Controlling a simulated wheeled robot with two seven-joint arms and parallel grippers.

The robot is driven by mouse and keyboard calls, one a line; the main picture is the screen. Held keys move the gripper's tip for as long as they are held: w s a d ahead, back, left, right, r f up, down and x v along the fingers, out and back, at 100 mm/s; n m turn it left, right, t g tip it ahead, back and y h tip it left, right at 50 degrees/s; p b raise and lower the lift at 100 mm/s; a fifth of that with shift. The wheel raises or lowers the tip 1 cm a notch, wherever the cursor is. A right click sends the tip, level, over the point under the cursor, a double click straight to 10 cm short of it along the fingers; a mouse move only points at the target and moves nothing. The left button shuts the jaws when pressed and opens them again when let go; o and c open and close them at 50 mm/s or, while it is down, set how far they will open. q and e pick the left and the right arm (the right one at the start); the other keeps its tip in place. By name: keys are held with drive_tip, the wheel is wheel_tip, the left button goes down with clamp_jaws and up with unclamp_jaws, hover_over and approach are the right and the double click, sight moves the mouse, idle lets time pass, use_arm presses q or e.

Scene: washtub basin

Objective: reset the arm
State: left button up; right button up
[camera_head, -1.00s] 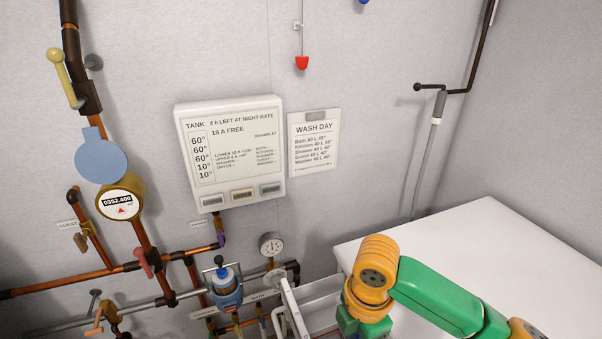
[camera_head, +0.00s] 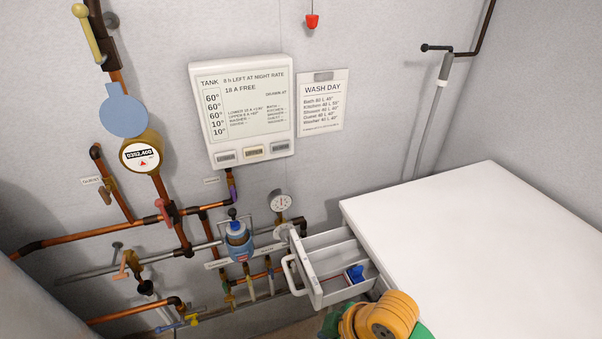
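My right arm, green and orange, shows at the bottom edge of the head view, right of centre, in front of the white cabinet (camera_head: 470,230). Its gripper is below the picture edge or hidden behind the orange joint, so I cannot see its fingers. My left gripper is not in view. The cabinet's drawer (camera_head: 303,262) stands open to the left of the arm, with its white handle (camera_head: 291,276) on the front. A small blue object (camera_head: 355,273) lies in the drawer's right part.
Copper pipes (camera_head: 90,237) with valves run along the left wall. A water meter (camera_head: 141,155), a blue-topped filter (camera_head: 238,240) and a pressure gauge (camera_head: 281,202) sit on them. A tank panel (camera_head: 242,112) and a wash day sheet (camera_head: 321,101) hang above. The cabinet top is clear.

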drive_tip(key=s+d+f+m+t+h, duration=0.1)
drive_tip(key=s+d+f+m+h, duration=0.1)
drive_tip(key=s+d+f+m, duration=0.3)
drive_tip(key=s+d+m+t+h, duration=0.1)
drive_tip(key=s+d+m+h, duration=0.15)
drive_tip(key=d+m, duration=0.45)
wheel_tip(320, 180, down, 17)
drive_tip(key=s+g, duration=0.2)
drive_tip(key=s, duration=0.1)
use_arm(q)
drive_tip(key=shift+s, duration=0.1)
use_arm(e)
drive_tip(key=s+d+f+g, duration=0.1)
drive_tip(key=s+d+f, duration=0.1)
drive_tip(key=s+f, duration=0.8)
drive_tip(key=shift+s+d+n, duration=0.3)
drive_tip(key=shift+s+d, duration=0.1)
drive_tip(key=shift+s, duration=0.45)
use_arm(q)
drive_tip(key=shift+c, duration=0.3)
use_arm(e)
drive_tip(key=shift+y, duration=0.25)
